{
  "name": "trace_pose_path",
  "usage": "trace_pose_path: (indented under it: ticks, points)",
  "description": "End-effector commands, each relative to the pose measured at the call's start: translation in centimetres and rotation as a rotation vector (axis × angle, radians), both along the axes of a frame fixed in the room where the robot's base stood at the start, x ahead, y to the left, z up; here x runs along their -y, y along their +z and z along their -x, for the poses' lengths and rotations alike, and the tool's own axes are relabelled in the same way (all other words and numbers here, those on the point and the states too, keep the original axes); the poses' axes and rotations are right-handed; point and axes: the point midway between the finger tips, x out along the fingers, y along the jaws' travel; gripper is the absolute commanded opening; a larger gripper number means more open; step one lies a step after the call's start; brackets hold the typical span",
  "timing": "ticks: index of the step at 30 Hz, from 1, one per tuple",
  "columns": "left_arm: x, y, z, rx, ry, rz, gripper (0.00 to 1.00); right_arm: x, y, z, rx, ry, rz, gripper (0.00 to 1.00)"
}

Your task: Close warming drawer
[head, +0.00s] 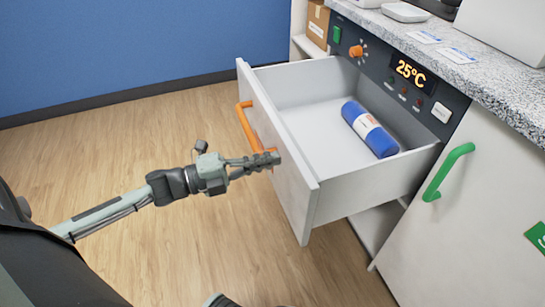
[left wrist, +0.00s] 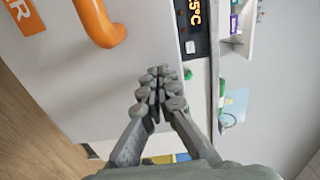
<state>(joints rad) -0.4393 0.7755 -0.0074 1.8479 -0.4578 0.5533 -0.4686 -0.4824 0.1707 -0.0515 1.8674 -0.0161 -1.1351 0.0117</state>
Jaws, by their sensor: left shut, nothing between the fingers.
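The warming drawer (head: 300,190) is pulled well out of its cabinet. It has a white front panel with an orange bar handle (head: 247,128). A blue roll with a pale label (head: 370,129) lies inside it. My left gripper (head: 272,159) is shut and empty in front of the drawer front, to the right of the handle; I cannot tell whether the tips touch the panel. In the left wrist view the shut fingers (left wrist: 160,75) point at the white front panel (left wrist: 95,90), with the orange handle (left wrist: 97,22) at the upper left. My right gripper is not in view.
Above the drawer, a dark control panel (head: 374,62) shows 25°C and has an orange knob (head: 356,51). A speckled counter (head: 450,60) runs above it. A white cabinet door with a green handle (head: 447,172) stands to the right. The wood floor (head: 130,130) at left is clear.

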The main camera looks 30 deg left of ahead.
Motion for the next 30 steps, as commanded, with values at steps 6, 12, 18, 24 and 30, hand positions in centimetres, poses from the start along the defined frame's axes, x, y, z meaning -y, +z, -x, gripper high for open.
trace_pose_path:
  ticks: [6,12,18,24,30]
  points:
    - [0.7,0.0,-0.8,-0.001,0.001,-0.001,0.00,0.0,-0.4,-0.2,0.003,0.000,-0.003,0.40]
    - [0.7,0.0,-0.8,-0.001,0.001,-0.001,0.00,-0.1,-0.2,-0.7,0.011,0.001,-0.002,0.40]
    - [0.9,0.0,-1.0,0.000,0.000,0.000,0.00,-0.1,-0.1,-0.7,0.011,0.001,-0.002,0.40]
    - [2.1,0.1,-2.5,0.004,0.000,0.000,0.00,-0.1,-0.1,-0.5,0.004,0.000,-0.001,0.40]
    - [4.9,0.2,-5.9,0.006,-0.001,0.000,0.00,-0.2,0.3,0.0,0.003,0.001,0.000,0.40]
